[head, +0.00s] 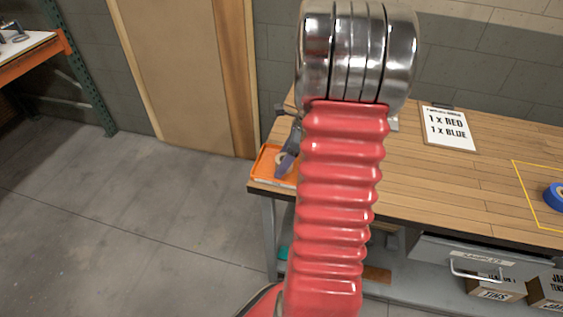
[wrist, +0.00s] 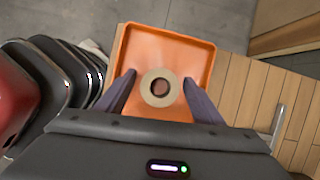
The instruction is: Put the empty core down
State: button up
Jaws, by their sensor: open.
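The empty core (wrist: 147,90) is a pale beige ring with an open hole. In the wrist view it lies over the floor of the orange tray (wrist: 190,50), and appears to rest there. My gripper (wrist: 161,84) is open, with one dark finger on each side of the core and a gap showing on both sides. In the head view the orange tray (head: 262,172) sits at the bench's left front corner. My gripper (head: 287,160) reaches down over it, partly hidden behind my red arm, and a bit of the core (head: 280,159) shows beside it.
The wooden bench (head: 430,180) holds a sign reading 1 x RED, 1 x BLUE (head: 447,128). A blue roll (head: 555,196) lies inside a yellow outline at the right. The bench middle is clear. Boxes (head: 495,288) and a drawer (head: 480,262) are below. Open floor lies left.

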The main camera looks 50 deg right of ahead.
jog(key=v, duration=1.2)
jog(key=shift+s, duration=0.1)
dwell(0.4)
